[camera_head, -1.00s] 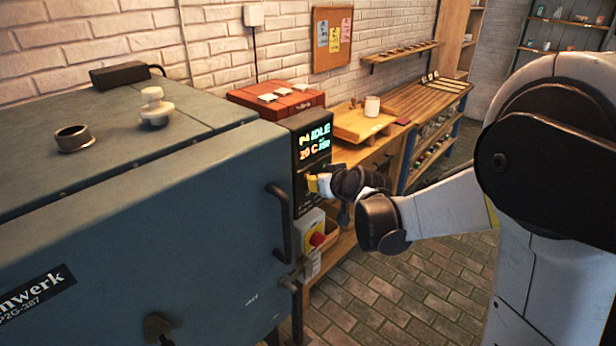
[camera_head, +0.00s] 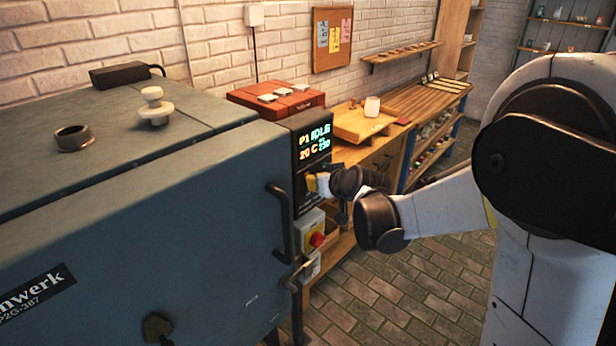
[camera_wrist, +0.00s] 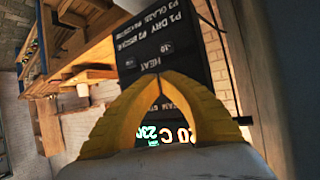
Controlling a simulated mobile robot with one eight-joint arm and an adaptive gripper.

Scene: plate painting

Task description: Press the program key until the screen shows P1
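The kiln's control panel (camera_head: 302,170) stands at the right end of the grey kiln (camera_head: 180,210). Its screen (camera_head: 314,144) reads P1 IDLE, with 20 C and 230 below. My gripper (camera_head: 311,183) is at the panel face just under the screen, its yellow fingertips touching or very close to it. In the wrist view the two yellow fingers (camera_wrist: 174,76) meet at their tips with nothing between them. The panel (camera_wrist: 170,35) there carries printed program names and the word HEAT. The program key is not clearly visible; the fingers may hide it.
A red emergency knob (camera_head: 317,239) on a yellow plate sits below the panel. The kiln door handle (camera_head: 279,222) stands out to the left of my gripper. A wooden bench (camera_head: 425,98) with a cup (camera_head: 372,106) is behind. The brick floor to the right is open.

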